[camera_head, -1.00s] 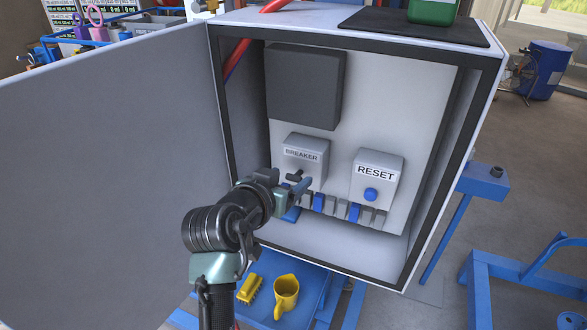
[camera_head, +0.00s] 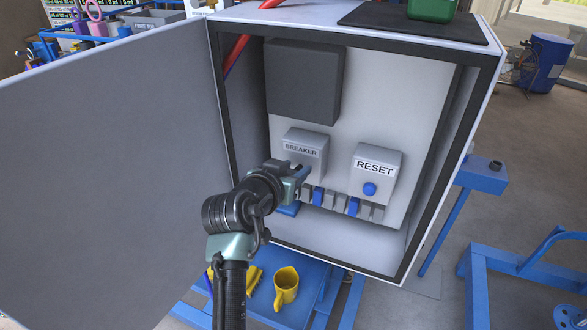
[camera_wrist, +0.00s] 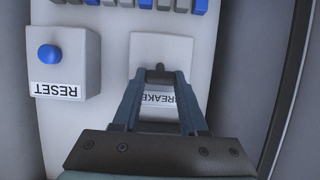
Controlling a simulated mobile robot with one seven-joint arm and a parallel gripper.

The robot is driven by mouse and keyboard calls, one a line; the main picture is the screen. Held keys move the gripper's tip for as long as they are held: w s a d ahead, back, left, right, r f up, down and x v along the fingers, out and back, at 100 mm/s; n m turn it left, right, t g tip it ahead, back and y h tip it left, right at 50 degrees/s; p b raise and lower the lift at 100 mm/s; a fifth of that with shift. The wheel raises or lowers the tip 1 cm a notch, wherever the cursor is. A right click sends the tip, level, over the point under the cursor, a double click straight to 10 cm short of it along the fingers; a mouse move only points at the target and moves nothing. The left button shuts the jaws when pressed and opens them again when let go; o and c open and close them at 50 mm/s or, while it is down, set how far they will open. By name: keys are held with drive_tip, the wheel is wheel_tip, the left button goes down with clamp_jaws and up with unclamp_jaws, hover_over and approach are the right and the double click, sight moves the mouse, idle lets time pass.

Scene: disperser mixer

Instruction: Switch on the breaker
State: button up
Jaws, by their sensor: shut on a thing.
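The breaker (camera_head: 301,146) is a grey box labelled BREAKER on the back panel of the open cabinet. It also shows upside down in the wrist view (camera_wrist: 163,48), partly covered by my fingers. My gripper (camera_head: 299,172) is at the lower front of the breaker box, where its switch is. In the wrist view my gripper (camera_wrist: 160,76) has its fingers converging on a small dark part in front of the breaker's face, which looks like the switch handle. The fingers hide most of that handle, and its position is hard to tell.
The RESET box (camera_head: 374,174) with a blue button (camera_head: 369,189) is right of the breaker. Small grey and blue modules (camera_head: 336,202) line the panel below. The cabinet door (camera_head: 110,175) stands open at left. A yellow jug (camera_head: 286,287) sits on the blue platform below.

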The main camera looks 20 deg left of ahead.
clamp_jaws()
drive_tip(key=shift+w+r+g+p, duration=0.1)
drive_tip(key=shift+r+g+p, duration=0.25)
drive_tip(key=shift+p, duration=0.45)
drive_tip(key=shift+w+r+g+p, duration=0.1)
drive_tip(key=shift+g+p, duration=0.35)
drive_tip(key=shift+p, duration=0.3)
drive_tip(key=shift+f, duration=0.2)
drive_tip(key=o, duration=1)
unclamp_jaws()
drive_tip(key=b+v, duration=0.3)
drive_tip(key=v, duration=1)
drive_tip(key=shift+b, duration=0.4)
